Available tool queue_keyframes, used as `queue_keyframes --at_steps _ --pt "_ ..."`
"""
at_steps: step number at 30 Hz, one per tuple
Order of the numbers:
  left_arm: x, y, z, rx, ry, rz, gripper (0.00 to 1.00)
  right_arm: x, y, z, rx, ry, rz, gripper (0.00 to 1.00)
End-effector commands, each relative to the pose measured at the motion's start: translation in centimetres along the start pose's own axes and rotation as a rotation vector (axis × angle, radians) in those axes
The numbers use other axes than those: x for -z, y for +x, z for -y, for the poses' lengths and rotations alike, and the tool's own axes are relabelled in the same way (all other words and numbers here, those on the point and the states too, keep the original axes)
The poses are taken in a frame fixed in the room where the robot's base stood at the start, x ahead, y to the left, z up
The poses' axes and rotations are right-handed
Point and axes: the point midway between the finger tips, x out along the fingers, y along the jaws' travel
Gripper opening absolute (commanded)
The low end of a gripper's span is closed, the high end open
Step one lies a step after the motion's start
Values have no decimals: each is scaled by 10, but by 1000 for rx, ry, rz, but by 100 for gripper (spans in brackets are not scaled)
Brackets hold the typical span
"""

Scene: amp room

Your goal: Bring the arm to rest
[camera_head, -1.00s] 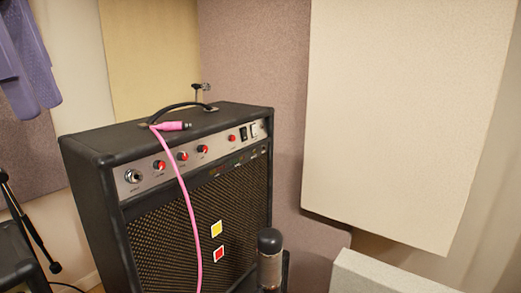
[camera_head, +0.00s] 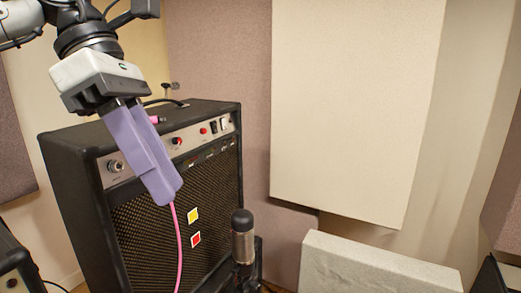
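My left gripper (camera_head: 170,194) comes in from the upper left on its arm, with two long purple fingers pointing down and slightly right. The fingers lie side by side with no gap that I can see, and nothing shows between them. They are in front of the black guitar amplifier (camera_head: 225,170) and hide part of its control panel. The pink cable (camera_head: 178,245) hangs down the amplifier's front below the fingertips; its upper stretch is hidden behind the fingers. My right gripper is not in view.
A dark microphone (camera_head: 242,235) stands in front of the amplifier's right side. A pale block (camera_head: 375,270) is at the lower right. Padded wall panels (camera_head: 350,110) stand behind. A dark case (camera_head: 15,265) edges in at the lower left.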

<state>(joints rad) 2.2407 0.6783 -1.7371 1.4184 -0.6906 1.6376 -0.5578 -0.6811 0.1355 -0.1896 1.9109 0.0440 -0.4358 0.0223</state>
Motion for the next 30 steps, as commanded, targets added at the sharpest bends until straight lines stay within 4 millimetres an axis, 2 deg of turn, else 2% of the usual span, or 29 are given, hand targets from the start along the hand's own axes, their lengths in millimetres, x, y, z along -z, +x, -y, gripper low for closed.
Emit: queue_keyframes --at_steps 1,3,6,9,12,15,18,22,25,28,30 --pt "-14 31 0 72 -3 50 25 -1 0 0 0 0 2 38" --pt "-38 66 4 164 -17 140 25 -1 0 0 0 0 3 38" --pt "-70 108 15 302 -61 280 25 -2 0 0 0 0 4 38" --pt "-100 140 28 443 -136 425 25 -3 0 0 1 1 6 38" --pt "-127 161 39 586 -239 573 25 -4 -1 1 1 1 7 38" --pt "-148 173 44 727 -373 720 25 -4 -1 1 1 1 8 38" --pt "-164 180 40 864 -535 864 25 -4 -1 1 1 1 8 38" --pt "-170 186 19 1029 -788 1043 25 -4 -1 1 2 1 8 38" --pt "-161 194 -6 1145 -1012 1172 25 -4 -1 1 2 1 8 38" --pt "-140 209 -37 1243 -1259 1290 25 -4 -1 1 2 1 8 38" --pt "-118 226 -59 1302 -1448 1366 25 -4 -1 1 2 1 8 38"
